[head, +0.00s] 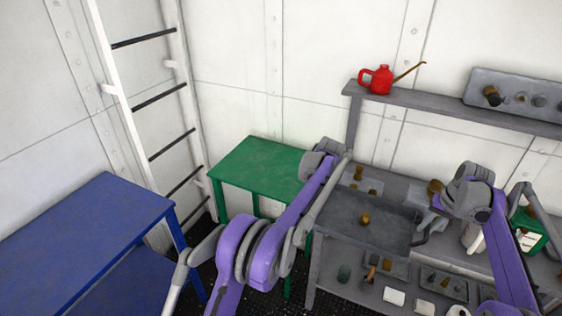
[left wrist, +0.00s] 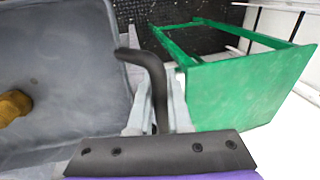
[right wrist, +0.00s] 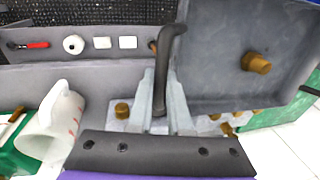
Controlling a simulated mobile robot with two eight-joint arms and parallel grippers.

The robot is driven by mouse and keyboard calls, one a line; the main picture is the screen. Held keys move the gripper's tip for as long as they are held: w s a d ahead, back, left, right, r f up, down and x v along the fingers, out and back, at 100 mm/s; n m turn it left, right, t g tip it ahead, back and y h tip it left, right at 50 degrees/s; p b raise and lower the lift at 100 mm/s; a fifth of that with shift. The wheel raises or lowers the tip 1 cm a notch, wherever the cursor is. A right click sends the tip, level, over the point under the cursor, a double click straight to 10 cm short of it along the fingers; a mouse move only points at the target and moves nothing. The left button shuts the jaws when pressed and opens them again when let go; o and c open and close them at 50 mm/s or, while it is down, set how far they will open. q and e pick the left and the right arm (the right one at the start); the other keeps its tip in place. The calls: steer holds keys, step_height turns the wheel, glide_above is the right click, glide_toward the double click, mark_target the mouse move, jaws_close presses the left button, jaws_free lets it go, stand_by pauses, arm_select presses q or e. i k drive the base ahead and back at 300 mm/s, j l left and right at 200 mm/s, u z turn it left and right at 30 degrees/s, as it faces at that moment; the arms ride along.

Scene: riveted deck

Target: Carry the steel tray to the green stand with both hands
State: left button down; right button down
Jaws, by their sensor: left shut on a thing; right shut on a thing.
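The grey steel tray (head: 385,235) is over the grey bench in the head view, with a brass fitting (head: 365,218) on it. My left gripper (left wrist: 150,112) is shut on the tray's black bent handle (left wrist: 152,75) in the left wrist view. My right gripper (right wrist: 158,100) is shut on the opposite handle (right wrist: 168,55) in the right wrist view. The tray looks about level; its exact height above the bench is hard to tell. The green stand (head: 258,165) is left of the bench, its visible top bare; it also shows in the left wrist view (left wrist: 250,90).
A blue table (head: 90,225) stands at the left, near a white ladder (head: 140,95). The bench's upper shelf (head: 440,108) holds a red oil can (head: 376,79). Small parts lie on the bench and its lower shelf. A white jug (right wrist: 52,122) is near my right gripper.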

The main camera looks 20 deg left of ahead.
mark_target(265, 167)
steer(key=i+j+u, duration=0.1)
steer(key=j, duration=0.25)
steer(key=i+j, duration=0.15)
steer(key=j, duration=0.15)
steer(key=i+j+u, duration=0.15)
steer(key=j, duration=0.2)
steer(key=i+j, duration=0.15)
steer(key=j, duration=0.2)
steer(key=i+j, duration=0.1)
steer(key=j, duration=0.25)
steer(key=i+j+z, duration=0.1)
steer(key=j, duration=0.2)
steer(key=i+j+z, duration=0.1)
steer(key=i+j, duration=0.1)
steer(key=i, duration=0.1)
